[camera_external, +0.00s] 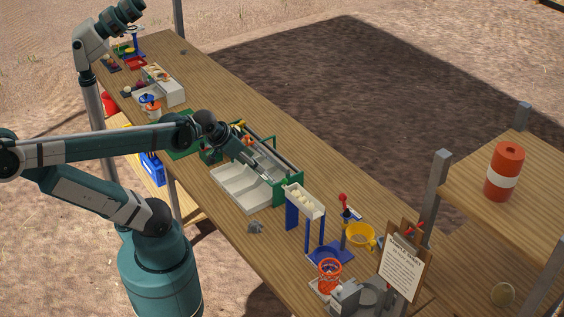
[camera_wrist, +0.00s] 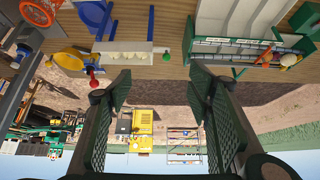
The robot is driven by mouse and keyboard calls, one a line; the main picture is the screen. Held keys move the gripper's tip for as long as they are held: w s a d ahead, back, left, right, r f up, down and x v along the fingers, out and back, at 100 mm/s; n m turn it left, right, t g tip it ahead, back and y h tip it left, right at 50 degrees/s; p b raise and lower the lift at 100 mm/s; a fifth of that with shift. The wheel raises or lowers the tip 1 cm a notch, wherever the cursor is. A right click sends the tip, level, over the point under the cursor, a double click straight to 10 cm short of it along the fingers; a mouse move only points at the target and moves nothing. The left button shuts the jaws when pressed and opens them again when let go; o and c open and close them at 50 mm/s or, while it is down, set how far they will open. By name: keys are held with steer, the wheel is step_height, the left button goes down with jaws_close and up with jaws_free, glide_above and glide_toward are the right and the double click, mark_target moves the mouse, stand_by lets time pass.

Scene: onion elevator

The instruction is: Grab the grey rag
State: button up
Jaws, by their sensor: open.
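A small crumpled grey piece that looks like the rag (camera_external: 255,227) lies on the wooden table near its front edge, beside the white tray's corner. I cannot make it out in the wrist view. My gripper (camera_external: 258,166) is above the green and grey toolbox, up and behind the rag in the external view, and apart from it. In the wrist view my gripper (camera_wrist: 160,92) shows two spread fingers with nothing between them.
The white tray (camera_external: 240,200) and green toolbox (camera_external: 290,185) stand under my gripper. Right of the rag are a blue-legged stand with a white trough (camera_external: 304,200), an orange basket (camera_external: 330,272) and a yellow cup (camera_external: 359,237). Bare tabletop surrounds the rag.

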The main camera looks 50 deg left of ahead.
steer(key=shift+c, duration=0.9)
steer(key=shift+f, duration=0.1)
steer(key=n+g+b, duration=0.7)
steer(key=n+b, duration=0.2)
steer(key=n, duration=0.7)
glide_above(255, 223)
step_height(255, 223, down, 28)
steer(key=shift+w+f, duration=0.1)
steer(key=shift+f, duration=0.15)
steer(key=shift+a+f+b, duration=0.1)
steer(key=shift+f+b, duration=0.25)
steer(key=shift+f, duration=0.2)
steer(key=shift+f, duration=0.15)
steer(key=shift+f+b, duration=0.35)
steer(key=shift+f, duration=0.8)
